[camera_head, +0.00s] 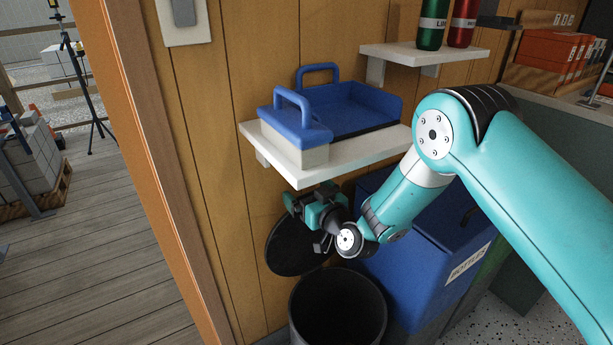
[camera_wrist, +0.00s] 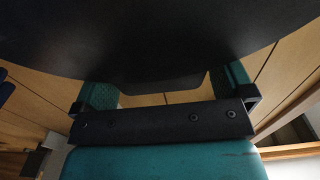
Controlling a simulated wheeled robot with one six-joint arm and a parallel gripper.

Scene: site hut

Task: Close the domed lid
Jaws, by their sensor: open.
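The domed lid (camera_head: 285,252) is a dark round lid. It stands open, tilted up near the wooden wall behind a black round bin (camera_head: 338,312), whose mouth is uncovered. My gripper (camera_head: 308,202) is at the upper right edge of the lid, below the white shelf. In the wrist view, the dark lid (camera_wrist: 160,35) fills the top of the picture, and a short tab-like edge (camera_wrist: 165,87) shows between my two teal fingers. The fingers are apart. The lid hides the fingertips, so I cannot tell whether they touch it.
A blue bin (camera_head: 420,240) with a label stands right of the black bin, close to my arm. A white shelf (camera_head: 350,155) with a blue-handled tray (camera_head: 365,105) sits just above my gripper. A higher shelf (camera_head: 425,54) holds green and red bottles. Open floor lies left, past the doorway.

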